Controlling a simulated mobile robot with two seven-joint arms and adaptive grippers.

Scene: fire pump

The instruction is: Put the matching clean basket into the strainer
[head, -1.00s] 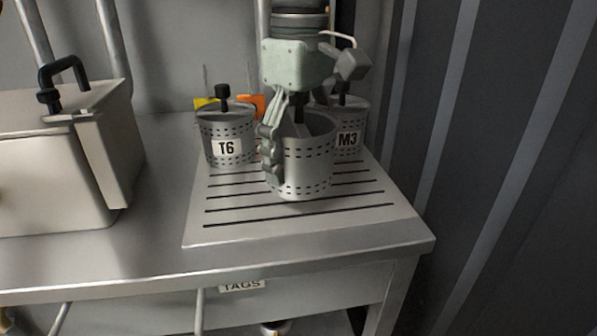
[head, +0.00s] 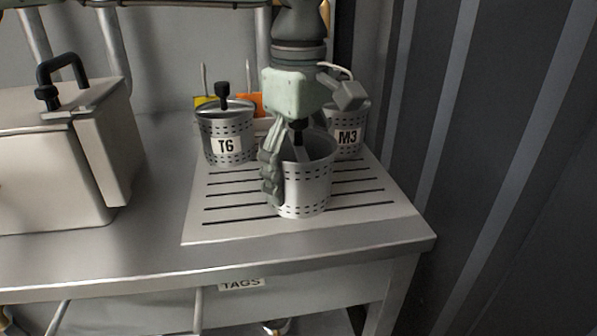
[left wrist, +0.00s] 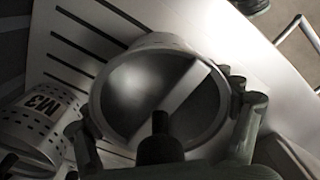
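My left gripper (head: 273,172) reaches down from above and is shut on a perforated metal basket (head: 308,190). Its fingers show on opposite sides of the basket's outer wall in the left wrist view (left wrist: 160,125). The held basket (left wrist: 140,93) has a crossbar with a black knob, and no label shows on its visible side. It is upright over the slotted board; I cannot tell whether it touches. A basket labelled T6 (head: 228,150) stands to its left, and one labelled M3 (head: 350,140) stands behind right, also in the wrist view (left wrist: 38,118). I cannot identify the strainer. My right gripper is out of view.
The slotted drain board (head: 225,232) lies at the right end of the metal bench (head: 80,255). A pale box with a black handle (head: 60,160) stands at the left. Yellow and orange items (head: 248,103) are behind T6. A dark ribbed wall (head: 500,170) borders the right.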

